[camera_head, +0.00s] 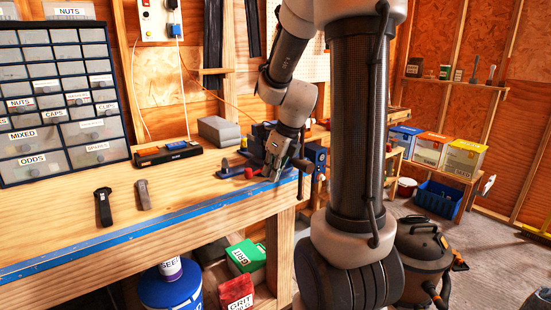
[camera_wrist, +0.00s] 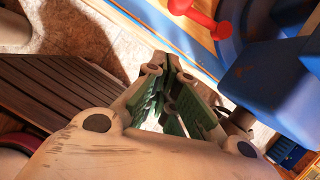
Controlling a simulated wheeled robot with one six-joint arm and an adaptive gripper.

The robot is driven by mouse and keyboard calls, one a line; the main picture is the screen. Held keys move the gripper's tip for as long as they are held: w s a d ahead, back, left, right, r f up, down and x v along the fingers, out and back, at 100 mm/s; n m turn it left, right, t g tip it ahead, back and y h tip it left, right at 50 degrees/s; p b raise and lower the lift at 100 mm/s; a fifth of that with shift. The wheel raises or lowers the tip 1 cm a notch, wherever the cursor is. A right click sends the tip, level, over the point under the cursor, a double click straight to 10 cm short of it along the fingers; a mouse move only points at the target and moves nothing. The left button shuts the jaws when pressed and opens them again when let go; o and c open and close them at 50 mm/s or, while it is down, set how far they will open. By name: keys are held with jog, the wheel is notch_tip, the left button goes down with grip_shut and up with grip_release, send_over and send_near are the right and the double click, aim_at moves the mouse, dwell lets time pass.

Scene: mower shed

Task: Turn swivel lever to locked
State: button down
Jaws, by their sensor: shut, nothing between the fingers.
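A blue vise (camera_head: 315,156) stands at the right end of the workbench, partly hidden by my arm. It also shows large in the wrist view (camera_wrist: 275,90) on the right. A red lever with a rounded end (camera_wrist: 200,17) lies by the vise's blue base at the top of the wrist view. A red knob shows in the head view (camera_head: 249,173), just left of my gripper. My gripper (camera_head: 273,174) is low beside the vise. In the wrist view its green-padded fingers (camera_wrist: 172,75) are together and empty, apart from the red lever. Whether the lever is locked cannot be told.
The bench (camera_head: 180,195) has a blue front edge. A black-and-orange box (camera_head: 167,152), a grey block (camera_head: 219,130) and two small tools (camera_head: 103,206) lie on it. A drawer cabinet (camera_head: 60,95) stands at the left. The bench's front middle is clear.

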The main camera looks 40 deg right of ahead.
aim_at(260, 171)
jog(key=w, duration=0.1)
jog(key=w+a, duration=0.1)
jog(key=w+f, duration=0.1)
jog(key=w, duration=0.1)
jog(key=shift+a, duration=0.25)
jog(key=shift+w+a, duration=0.3)
jog(key=shift+w, duration=0.2)
jog(key=shift+w+a, duration=0.25)
jog(key=shift+w, duration=0.2)
